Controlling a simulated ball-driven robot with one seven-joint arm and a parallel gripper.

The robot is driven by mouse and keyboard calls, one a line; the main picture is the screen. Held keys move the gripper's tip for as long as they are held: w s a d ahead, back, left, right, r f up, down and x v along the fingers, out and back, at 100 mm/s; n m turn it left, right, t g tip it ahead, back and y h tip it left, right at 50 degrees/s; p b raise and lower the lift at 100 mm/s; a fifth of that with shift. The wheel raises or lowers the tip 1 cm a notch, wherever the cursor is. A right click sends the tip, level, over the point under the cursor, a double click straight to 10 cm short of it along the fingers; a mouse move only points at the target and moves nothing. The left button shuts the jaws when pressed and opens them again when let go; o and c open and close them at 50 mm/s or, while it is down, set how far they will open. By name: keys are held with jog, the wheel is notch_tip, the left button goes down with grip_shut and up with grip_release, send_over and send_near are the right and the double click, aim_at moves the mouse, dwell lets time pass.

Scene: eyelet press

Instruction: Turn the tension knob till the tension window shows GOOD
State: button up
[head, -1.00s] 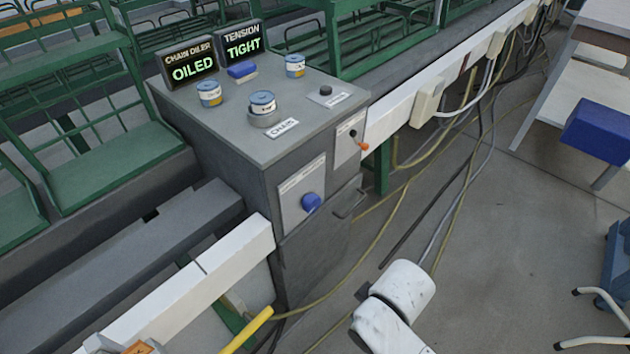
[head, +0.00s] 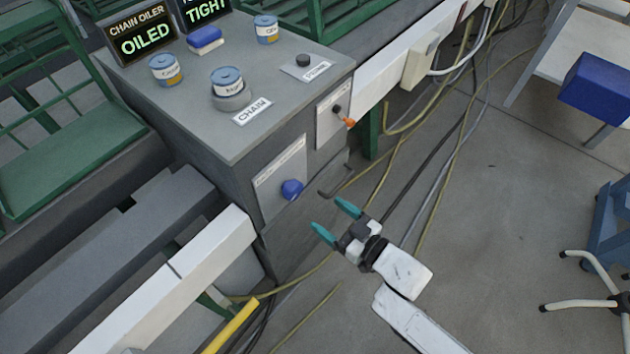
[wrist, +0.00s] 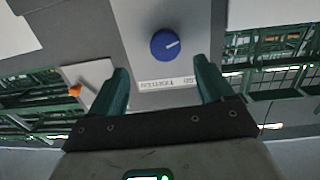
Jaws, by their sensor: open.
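The blue tension knob (head: 291,189) sits on a light plate (head: 279,178) on the front of the grey cabinet. In the wrist view the knob (wrist: 165,45) shows a white pointer line and lies ahead of my fingers, between their lines. The tension window (head: 206,10) reads TIGHT in green; its top is cut off by the picture edge. My gripper (head: 335,219) is open and empty, with teal fingers, to the lower right of the knob and apart from it. My gripper's fingers also show in the wrist view (wrist: 161,90).
A chain oiler window (head: 143,37) reads OILED. Cans, including one in a holder (head: 228,85), and a black button (head: 303,61) are on the cabinet top. An orange-tipped lever (head: 346,121) sticks out right of the knob. A yellow bar (head: 232,325) and white rail (head: 205,255) lie lower left.

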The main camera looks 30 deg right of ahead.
aim_at(297, 193)
jog(key=shift+t+y, duration=0.3)
jog(key=shift+y, duration=0.2)
jog(key=x, duration=1)
jog(key=shift+w+a+r+p, duration=0.2)
jog(key=shift+r+p, duration=0.05)
jog(key=shift+p, duration=0.05)
jog(key=shift+n, duration=0.3)
jog(key=c, duration=1)
